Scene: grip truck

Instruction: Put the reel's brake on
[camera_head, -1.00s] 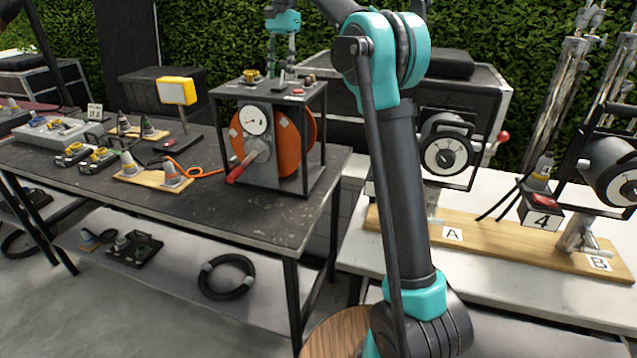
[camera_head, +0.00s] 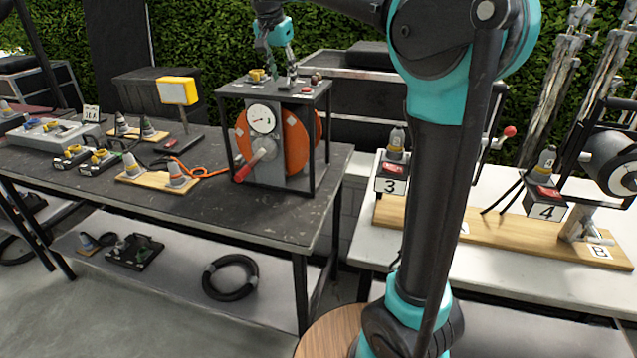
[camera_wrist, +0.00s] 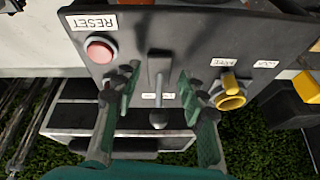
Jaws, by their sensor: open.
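The reel (camera_head: 297,140) is an orange drum in a black frame on the dark table, with a round gauge and a red-handled crank on its front. A dark panel (camera_head: 275,88) tops the frame. In the wrist view, the panel (camera_wrist: 200,40) carries a grey lever (camera_wrist: 158,85) with a round knob, a red RESET button (camera_wrist: 99,50) and a yellow knob (camera_wrist: 231,93). My gripper (camera_wrist: 158,82) is open, with one finger on each side of the lever, apart from it. In the head view my gripper (camera_head: 277,75) is over the panel. The labels by the lever are unreadable.
A yellow-framed display (camera_head: 178,91) stands left of the reel. Cable connectors on a wooden board (camera_head: 150,180) lie at the table's front. A white table (camera_head: 480,270) at the right bears lamps and numbered boxes. A black cable coil (camera_head: 230,277) lies on the lower shelf.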

